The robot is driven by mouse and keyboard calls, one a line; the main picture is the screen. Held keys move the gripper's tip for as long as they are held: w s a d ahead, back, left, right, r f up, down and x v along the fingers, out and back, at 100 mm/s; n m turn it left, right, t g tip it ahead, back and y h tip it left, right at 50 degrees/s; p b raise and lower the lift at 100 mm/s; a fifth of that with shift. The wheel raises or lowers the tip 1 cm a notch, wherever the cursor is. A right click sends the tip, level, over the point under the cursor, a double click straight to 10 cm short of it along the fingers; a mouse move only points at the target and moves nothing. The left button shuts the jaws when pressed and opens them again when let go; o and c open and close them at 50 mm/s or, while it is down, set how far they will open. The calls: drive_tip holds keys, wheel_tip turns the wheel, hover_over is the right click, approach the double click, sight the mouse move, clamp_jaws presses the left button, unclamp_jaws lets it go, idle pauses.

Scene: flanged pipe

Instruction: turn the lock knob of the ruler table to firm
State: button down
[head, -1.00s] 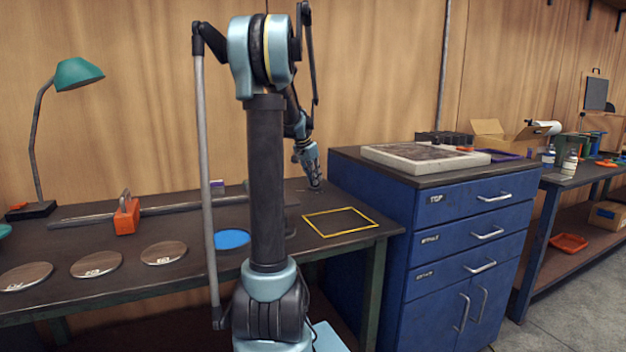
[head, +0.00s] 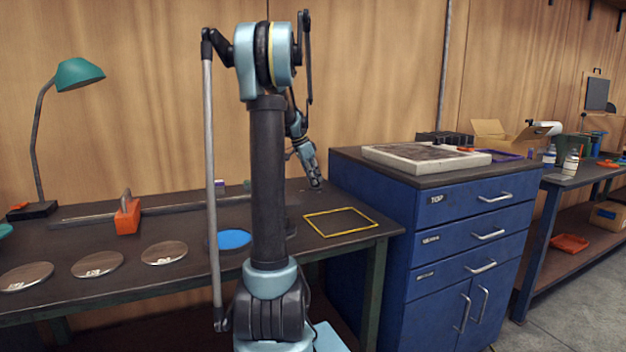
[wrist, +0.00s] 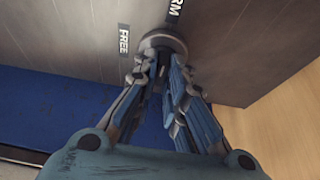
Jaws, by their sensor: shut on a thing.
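The lock knob (wrist: 163,40) is a round dark grey knob at the top middle of the wrist view. The grey face around it carries a FREE label (wrist: 123,41) to its left and a partly cut label ending in RM (wrist: 175,8) above it. My gripper (wrist: 163,62) has its blue and grey fingers closed on the knob, and they cover its lower part. No pointer shows clearly, so I cannot tell its setting. In the head view my gripper (head: 316,184) is at the dark table's (head: 345,205) back right; the knob cannot be made out there.
A blue cabinet (head: 465,240) stands close to the right of my gripper. A yellow outlined square (head: 340,222) lies in front of it. An orange block (head: 127,216), a long bar (head: 80,217) and several round discs lie to the left. The wooden wall is behind.

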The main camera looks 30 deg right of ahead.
drive_tip(key=shift+w+a+f, duration=0.1)
drive_tip(key=c, duration=1.6)
unclamp_jaws()
drive_tip(key=shift+c, duration=0.2)
drive_tip(key=v, duration=1.2)
